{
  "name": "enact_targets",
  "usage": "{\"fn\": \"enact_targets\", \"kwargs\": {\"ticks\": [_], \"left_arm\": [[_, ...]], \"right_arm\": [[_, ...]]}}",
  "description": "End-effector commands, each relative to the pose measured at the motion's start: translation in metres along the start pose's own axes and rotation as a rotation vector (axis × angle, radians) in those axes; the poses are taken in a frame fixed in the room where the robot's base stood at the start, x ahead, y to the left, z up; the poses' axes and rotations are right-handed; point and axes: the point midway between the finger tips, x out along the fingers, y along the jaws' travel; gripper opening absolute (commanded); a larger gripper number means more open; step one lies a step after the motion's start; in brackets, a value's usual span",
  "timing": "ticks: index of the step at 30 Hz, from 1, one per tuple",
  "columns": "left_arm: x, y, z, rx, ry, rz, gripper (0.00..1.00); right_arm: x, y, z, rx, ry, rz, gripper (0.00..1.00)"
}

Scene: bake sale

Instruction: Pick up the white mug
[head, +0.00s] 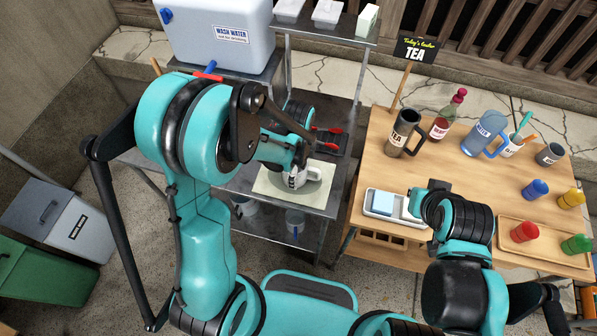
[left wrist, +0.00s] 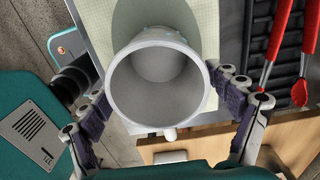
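In the head view my left gripper (head: 298,160) is above and around the mug. My right gripper (head: 425,195) is by the small white tray, its fingers mostly hidden.
Red-handled tongs (left wrist: 270,45) lie on a dark rack right of the mug. A wash-water tank (head: 222,40) stands behind.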

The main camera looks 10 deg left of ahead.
Motion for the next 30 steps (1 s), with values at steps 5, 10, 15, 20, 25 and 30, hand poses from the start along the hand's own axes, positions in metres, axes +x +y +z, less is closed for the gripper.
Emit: {"fn": "enact_targets", "kwargs": {"ticks": [5,10,15,20,25,30], "left_arm": [[0.0,0.0,0.0,0.0,0.0,0.0,0.36],[0.0,0.0,0.0,0.0,0.0,0.0,0.25],[-0.001,0.0,0.0,0.0,0.0,0.0,0.25],[-0.012,0.0,0.0,0.0,0.0,0.0,0.25],[-0.04,0.0,0.0,0.0,0.0,0.0,0.25],[-0.063,0.009,-0.034,0.007,0.0,0.0,0.25]], "right_arm": [[0.0,0.0,0.0,0.0,0.0,0.0,0.0],[0.0,0.0,0.0,0.0,0.0,0.0,0.0],[0.0,0.0,0.0,0.0,0.0,0.0,0.0],[-0.004,0.0,-0.003,0.0,0.0,0.0,0.0],[-0.012,0.0,-0.009,0.0,0.0,0.0,0.0],[-0.018,0.0,-0.013,0.0,0.0,0.0,0.0]]}}
